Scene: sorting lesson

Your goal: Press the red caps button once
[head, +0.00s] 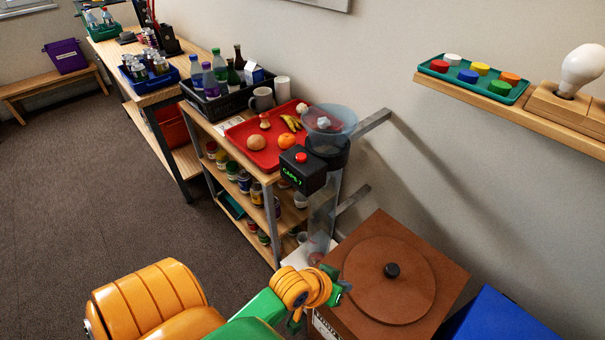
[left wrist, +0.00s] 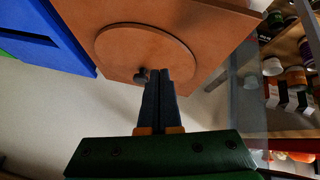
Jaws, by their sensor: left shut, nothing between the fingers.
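The red caps button (head: 301,157) sits on top of a black box (head: 304,176) with green lettering, mounted at the front of a dispenser with a clear bowl (head: 340,122). Nothing covers the button in the head view; it does not show in the left wrist view. My left gripper (head: 343,287) is low in front of the dispenser, well below and apart from the button, beside the brown box. In the left wrist view its fingers (left wrist: 164,88) are together with nothing between them. My right gripper is in neither view.
A shelf with a red tray (head: 240,132) stands left of the dispenser. The floor (head: 110,200) at left is clear.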

